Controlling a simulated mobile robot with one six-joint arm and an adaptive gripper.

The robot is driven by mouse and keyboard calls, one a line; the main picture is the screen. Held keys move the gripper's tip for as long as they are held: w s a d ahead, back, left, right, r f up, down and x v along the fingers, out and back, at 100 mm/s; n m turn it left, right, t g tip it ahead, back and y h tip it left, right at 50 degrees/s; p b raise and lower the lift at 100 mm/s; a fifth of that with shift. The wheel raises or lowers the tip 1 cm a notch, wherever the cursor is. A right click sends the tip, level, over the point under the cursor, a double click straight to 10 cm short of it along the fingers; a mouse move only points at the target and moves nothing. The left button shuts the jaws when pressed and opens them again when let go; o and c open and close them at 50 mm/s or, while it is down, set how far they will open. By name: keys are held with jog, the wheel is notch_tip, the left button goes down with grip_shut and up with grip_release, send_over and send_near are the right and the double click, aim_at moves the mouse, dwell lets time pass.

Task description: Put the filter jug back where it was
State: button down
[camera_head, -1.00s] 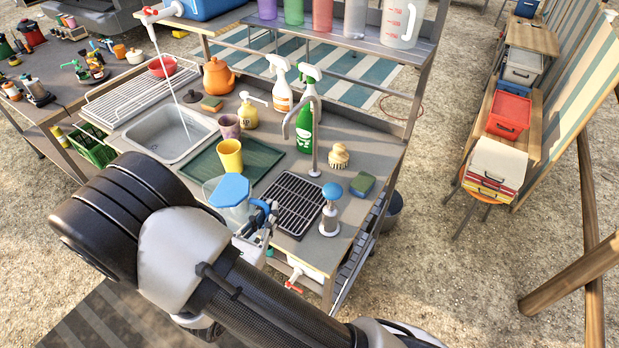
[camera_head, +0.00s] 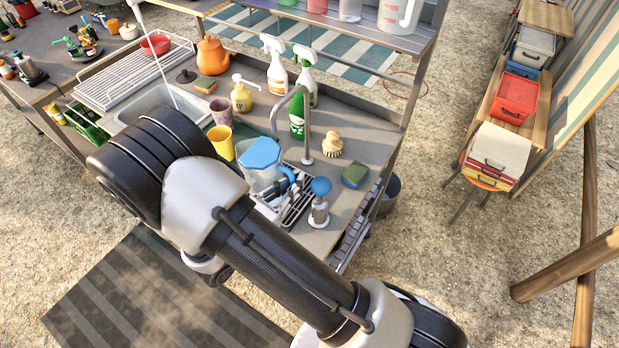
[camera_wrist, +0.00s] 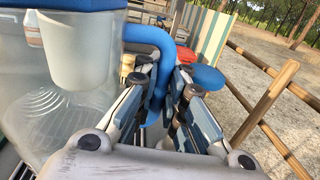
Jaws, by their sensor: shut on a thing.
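The filter jug (camera_head: 262,156) is clear with a blue lid and a blue handle. In the head view it is above or on the worktop, over the black drain grate (camera_head: 297,209) and the edge of the green tray (camera_head: 243,133); I cannot tell whether its base touches. My gripper (camera_head: 288,186) is shut on the jug's blue handle. In the wrist view the jug (camera_wrist: 75,95) fills the left side, looks roughly upright, and its handle (camera_wrist: 158,75) passes between the fingers (camera_wrist: 160,95). The jug hides much of the grate.
A blue-knobbed stand (camera_head: 320,200) is close to the right of my gripper. The metal tap (camera_head: 305,125) rises behind the jug, with a brush (camera_head: 332,145) and sponge (camera_head: 355,174) to its right. A yellow cup (camera_head: 221,142) and purple cup (camera_head: 221,112) stand left.

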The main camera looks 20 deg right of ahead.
jog(key=w+d+f+b, duration=0.2)
jog(key=w+d+f, duration=0.1)
jog(key=d, duration=0.2)
jog(key=shift+f, duration=0.2)
jog(key=shift+d, duration=0.1)
jog(key=shift+f+b, duration=0.2)
jog(key=shift+b, duration=0.15)
jog(key=c, duration=1.7)
grip_release()
jog(key=shift+r, duration=0.1)
